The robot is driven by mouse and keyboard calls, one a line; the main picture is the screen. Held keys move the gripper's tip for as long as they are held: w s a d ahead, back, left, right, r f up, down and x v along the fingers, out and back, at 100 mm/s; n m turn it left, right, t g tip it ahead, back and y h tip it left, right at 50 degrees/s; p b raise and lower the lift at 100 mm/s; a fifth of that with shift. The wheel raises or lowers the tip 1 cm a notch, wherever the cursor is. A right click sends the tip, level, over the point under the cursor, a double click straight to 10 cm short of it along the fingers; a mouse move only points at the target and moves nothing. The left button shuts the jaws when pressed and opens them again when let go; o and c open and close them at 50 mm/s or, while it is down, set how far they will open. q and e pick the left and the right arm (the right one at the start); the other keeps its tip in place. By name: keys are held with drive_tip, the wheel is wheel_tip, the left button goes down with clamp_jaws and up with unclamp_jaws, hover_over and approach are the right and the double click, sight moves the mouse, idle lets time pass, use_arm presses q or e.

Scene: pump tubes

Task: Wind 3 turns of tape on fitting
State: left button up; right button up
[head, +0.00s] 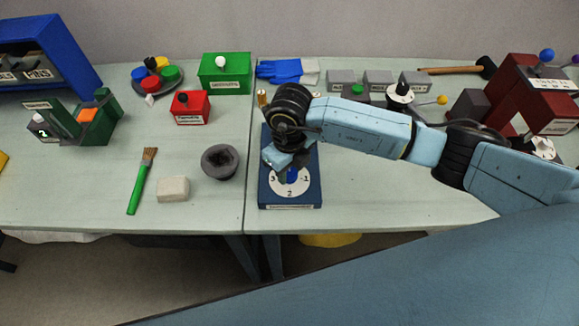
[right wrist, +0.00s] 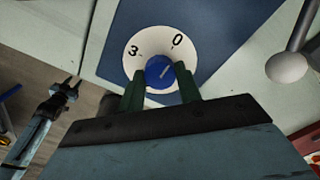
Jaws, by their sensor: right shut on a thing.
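A dark blue winding box (head: 316,160) stands just right of the seam between the tables. It has a white dial disc (head: 289,190) with the numbers 3, 2 and 1 showing. My right gripper (head: 289,170) is over the dial. In the right wrist view its fingers (right wrist: 160,84) are shut on the round blue knob (right wrist: 159,69), with 3 and 0 visible on the dial. A brass piece (head: 262,97), perhaps the fitting, stands at the box's far end. My left gripper (right wrist: 71,84) shows small in the right wrist view, away from the box; its opening is unclear.
Left of the box are a dark bowl (head: 220,161), a pale block (head: 173,189) and a green brush (head: 142,180). Behind are a green box (head: 226,74) and blue gloves (head: 285,71). My right arm spans the right table; its front right area is clear.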

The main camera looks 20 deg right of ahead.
drive_tip(key=shift+r+m+p, duration=0.1)
drive_tip(key=shift+m+p, duration=0.35)
drive_tip(key=shift+m, duration=1.25)
drive_tip(key=shift+m+p, duration=0.8)
drive_tip(key=shift+m, duration=1)
drive_tip(key=m+p, duration=0.1)
drive_tip(key=m, duration=0.1)
drive_tip(key=shift+m+p, duration=0.3)
drive_tip(key=shift+p, duration=0.05)
drive_tip(key=shift+m, duration=0.4)
